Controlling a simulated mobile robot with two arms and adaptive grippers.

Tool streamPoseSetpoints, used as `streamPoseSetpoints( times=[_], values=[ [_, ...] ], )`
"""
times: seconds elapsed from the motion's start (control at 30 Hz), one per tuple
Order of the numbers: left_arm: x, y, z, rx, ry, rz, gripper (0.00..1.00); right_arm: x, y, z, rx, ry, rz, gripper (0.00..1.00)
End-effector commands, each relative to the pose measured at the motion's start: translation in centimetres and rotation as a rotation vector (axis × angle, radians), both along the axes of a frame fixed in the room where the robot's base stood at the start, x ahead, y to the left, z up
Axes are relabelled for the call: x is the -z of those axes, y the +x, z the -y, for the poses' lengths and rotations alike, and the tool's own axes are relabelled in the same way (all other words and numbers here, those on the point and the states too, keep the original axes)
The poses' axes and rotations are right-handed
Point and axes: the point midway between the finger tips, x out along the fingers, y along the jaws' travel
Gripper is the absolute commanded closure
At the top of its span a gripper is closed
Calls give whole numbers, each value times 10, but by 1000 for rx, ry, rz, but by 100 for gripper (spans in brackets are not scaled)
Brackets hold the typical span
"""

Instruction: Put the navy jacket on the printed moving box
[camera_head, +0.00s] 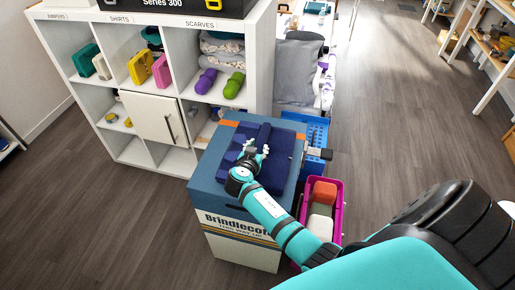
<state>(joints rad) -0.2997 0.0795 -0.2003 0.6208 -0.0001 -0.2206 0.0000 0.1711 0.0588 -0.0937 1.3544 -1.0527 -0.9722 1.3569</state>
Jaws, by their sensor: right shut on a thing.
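The navy jacket (274,163) is a folded dark blue garment lying flat on top of the printed moving box (207,184). The box is blue with orange tape pieces and a white lower part printed "Brindlecot...". My right arm reaches in from the lower right, and my right gripper (252,154) is at the left-middle part of the jacket, shut on it. The fingertips are small in the picture, and the wrist hides part of the jacket's near left side. My left gripper is not in view.
A white cubby shelf (130,100) with folded clothes and rolled items stands behind and left of the box. A magenta bin (335,200) and a blue crate (318,135) stand close at its right.

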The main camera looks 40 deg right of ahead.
Motion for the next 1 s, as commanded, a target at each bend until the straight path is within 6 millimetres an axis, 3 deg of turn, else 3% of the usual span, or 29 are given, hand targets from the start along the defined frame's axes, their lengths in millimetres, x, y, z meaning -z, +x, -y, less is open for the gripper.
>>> streamPoseSetpoints(
  times=[0.07,0.1,0.27,0.63,1.0],
  values=[
    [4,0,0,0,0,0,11,1,1,0,0,-2,5,100],
    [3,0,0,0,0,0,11,3,0,0,0,0,0,65],
    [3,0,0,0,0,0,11,2,0,0,0,1,-1,44],
    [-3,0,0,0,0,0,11,-3,-1,-1,0,1,-1,44],
    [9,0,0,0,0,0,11,-26,-45,-54,-1,5,1,44]
  ],
)
